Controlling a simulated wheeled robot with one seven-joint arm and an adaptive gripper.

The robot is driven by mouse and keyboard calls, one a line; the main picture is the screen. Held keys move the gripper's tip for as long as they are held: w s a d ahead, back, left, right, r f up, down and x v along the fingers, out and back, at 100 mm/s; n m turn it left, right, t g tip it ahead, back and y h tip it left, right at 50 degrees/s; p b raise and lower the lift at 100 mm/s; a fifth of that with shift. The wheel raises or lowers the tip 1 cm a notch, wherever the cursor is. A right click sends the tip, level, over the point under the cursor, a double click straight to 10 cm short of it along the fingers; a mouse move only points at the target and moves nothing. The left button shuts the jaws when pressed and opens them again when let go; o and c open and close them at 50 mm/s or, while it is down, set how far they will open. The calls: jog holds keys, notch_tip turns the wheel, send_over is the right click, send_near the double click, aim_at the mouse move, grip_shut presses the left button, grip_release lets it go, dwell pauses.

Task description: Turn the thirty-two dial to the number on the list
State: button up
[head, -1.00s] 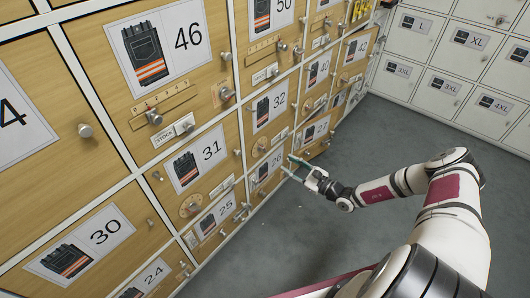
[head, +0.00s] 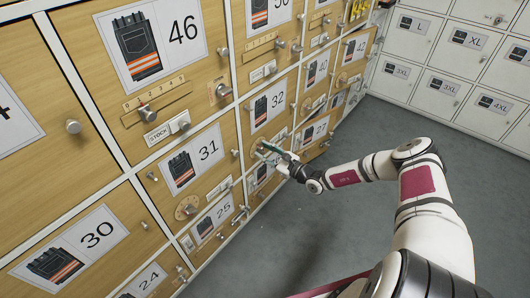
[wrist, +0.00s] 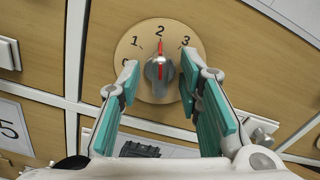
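The thirty-two door has a card marked 32 (head: 270,103) in the head view. Its dial sits low on that door, mostly hidden there by my gripper (head: 270,151). In the wrist view the dial's round tan plate (wrist: 141,60) carries the numbers 1, 2 and 3, with a 0 partly hidden by the left finger. The grey knob (wrist: 160,77) has a red pointer, which points up at 2. My gripper (wrist: 160,84) is open, with one teal-padded finger on each side of the knob. The fingers look apart from it. I see no readable list.
Other wooden doors surround it, with knobs, sliders and dials sticking out, such as the dial under 31 (head: 187,207) and the slider under 46 (head: 145,113). White lockers (head: 455,70) stand at the back right. The grey floor (head: 300,235) is clear.

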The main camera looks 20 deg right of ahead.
jog(key=shift+c, duration=0.4)
grip_shut()
jog(key=shift+m, duration=0.3)
jog(key=m, duration=0.3)
jog(key=shift+d+m+b, duration=0.15)
jog(key=shift+m+b, duration=0.2)
jog(key=shift+m, duration=1.65)
jog(key=shift+o, duration=0.4)
grip_release()
